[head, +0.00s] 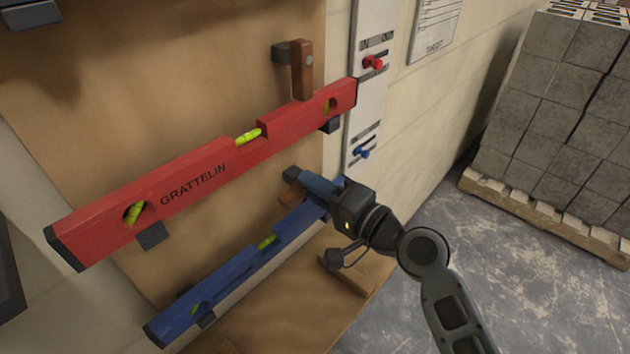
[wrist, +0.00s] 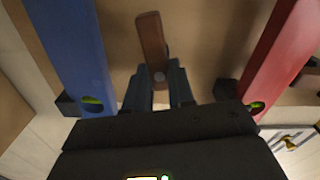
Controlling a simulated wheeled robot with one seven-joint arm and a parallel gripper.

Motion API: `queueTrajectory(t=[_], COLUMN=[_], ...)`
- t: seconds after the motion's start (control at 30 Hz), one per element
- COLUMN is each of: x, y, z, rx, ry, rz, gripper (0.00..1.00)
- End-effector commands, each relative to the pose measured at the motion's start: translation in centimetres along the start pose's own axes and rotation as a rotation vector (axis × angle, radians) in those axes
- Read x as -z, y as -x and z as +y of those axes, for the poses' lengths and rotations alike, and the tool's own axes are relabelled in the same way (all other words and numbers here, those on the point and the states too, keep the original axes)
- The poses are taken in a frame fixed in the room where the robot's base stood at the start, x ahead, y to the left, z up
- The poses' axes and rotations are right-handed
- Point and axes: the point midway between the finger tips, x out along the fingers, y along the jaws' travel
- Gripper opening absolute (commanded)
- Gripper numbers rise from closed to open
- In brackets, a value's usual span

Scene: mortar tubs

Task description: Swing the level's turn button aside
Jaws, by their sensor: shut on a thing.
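The blue level (head: 245,275) lies on brackets low on the wooden board; it also shows at left in the wrist view (wrist: 72,50). Its wooden turn button (wrist: 150,40) lies between the blue and red levels in the wrist view. It runs roughly along the blue level and appears clear of it. My gripper (wrist: 160,88) is shut on the button near its round screw, one finger on each side. In the head view my gripper (head: 312,183) hides most of the button; a brown part (head: 292,193) shows below the fingers.
The red level (head: 200,185) hangs above, with its own upright wooden turn button (head: 301,70) at its upper edge. A white panel with a red knob (head: 373,62) and a blue knob (head: 361,153) is right of the board. Stacked blocks (head: 560,90) stand on a pallet at far right.

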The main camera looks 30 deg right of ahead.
Motion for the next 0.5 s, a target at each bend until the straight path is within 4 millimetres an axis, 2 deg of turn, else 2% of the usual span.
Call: queueTrajectory(t=[0.2, 0.5], x=[0.12, 0.10], y=[0.04, 0.04], z=[-0.04, 0.11], rx=[-0.001, -0.002], ry=[-0.129, -0.215], rz=[0.003, 0.003], gripper=[0.00, 0.00])
